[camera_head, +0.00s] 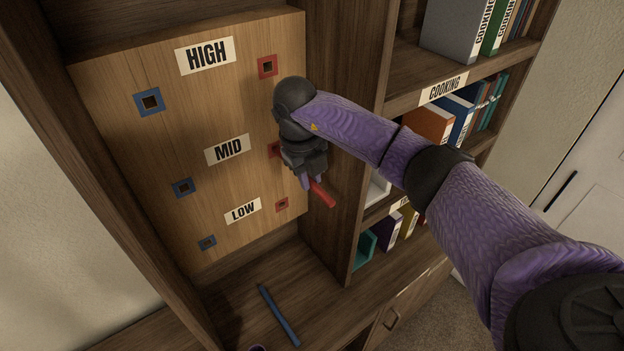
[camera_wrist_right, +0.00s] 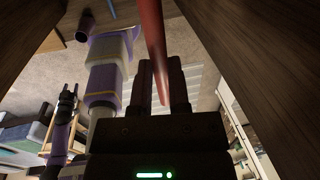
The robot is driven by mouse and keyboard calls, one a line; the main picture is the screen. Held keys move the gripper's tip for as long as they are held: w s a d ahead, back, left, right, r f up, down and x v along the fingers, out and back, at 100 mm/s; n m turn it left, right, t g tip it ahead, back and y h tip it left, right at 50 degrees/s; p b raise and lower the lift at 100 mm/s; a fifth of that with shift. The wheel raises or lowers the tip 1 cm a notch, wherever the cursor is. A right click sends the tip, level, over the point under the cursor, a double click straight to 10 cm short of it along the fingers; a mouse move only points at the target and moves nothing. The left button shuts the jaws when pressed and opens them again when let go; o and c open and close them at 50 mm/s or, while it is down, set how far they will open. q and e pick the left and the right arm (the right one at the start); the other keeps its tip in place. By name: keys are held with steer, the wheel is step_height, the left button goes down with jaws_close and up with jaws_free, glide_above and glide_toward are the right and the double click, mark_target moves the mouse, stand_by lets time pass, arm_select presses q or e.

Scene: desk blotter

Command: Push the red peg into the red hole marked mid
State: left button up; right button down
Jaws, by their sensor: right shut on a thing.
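The red peg (camera_head: 321,194) is held in my right gripper (camera_head: 309,182), in front of the right part of the board. In the head view its free end points down and to the right. In the right wrist view the peg (camera_wrist_right: 153,45) stands between the two fingers (camera_wrist_right: 162,82). The red hole marked mid (camera_head: 273,149) shows at the right edge of the wooden board (camera_head: 225,110), level with the MID label (camera_head: 228,149). It is partly hidden behind my right wrist. I cannot tell whether the peg touches the board. My left gripper is not in the head view.
Other red holes sit at high (camera_head: 267,66) and low (camera_head: 281,205). Blue holes (camera_head: 183,188) line the board's left side. A blue peg (camera_head: 278,314) lies on the shelf below. A divider (camera_head: 345,120) and shelves with books (camera_head: 430,125) stand to the right.

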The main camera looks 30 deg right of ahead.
steer(key=shift+w+a+b, duration=0.1)
steer(key=shift+w+b, duration=0.55)
steer(key=shift+w, duration=0.05)
steer(key=shift+s+r+p, duration=0.1)
steer(key=shift+s+p, duration=0.15)
steer(key=shift+p, duration=0.15)
steer(key=shift+s+p, duration=0.75)
steer(key=shift+s, duration=0.45)
steer(key=shift+w, duration=0.2)
stand_by(0.4)
